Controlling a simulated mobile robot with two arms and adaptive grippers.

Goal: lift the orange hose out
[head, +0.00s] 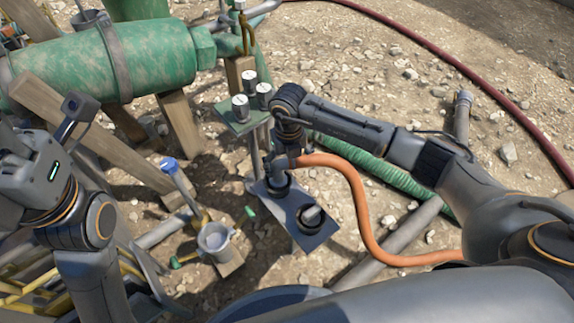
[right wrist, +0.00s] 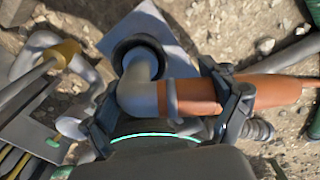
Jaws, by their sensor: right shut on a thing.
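The orange hose (head: 358,205) runs from my right gripper (head: 283,162) in a curve down and right until my own body hides it. In the right wrist view, the hose (right wrist: 255,88) ends in a grey elbow (right wrist: 137,92). My right gripper (right wrist: 170,98) is shut on this end, one finger on each side. The elbow's mouth overlaps a black ring (right wrist: 125,48) on a grey plate (head: 303,236); I cannot tell whether it sits inside. My left gripper's body (head: 30,170) is at the left edge; its fingers cannot be made out.
A second black ring with a grey stub (head: 312,216) is on the same plate. White-topped cylinders (head: 241,106) stand on a green stand behind. A green ribbed hose (head: 375,170) and grey pipe (head: 400,232) lie right. A large green pipe (head: 150,58) is at back left.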

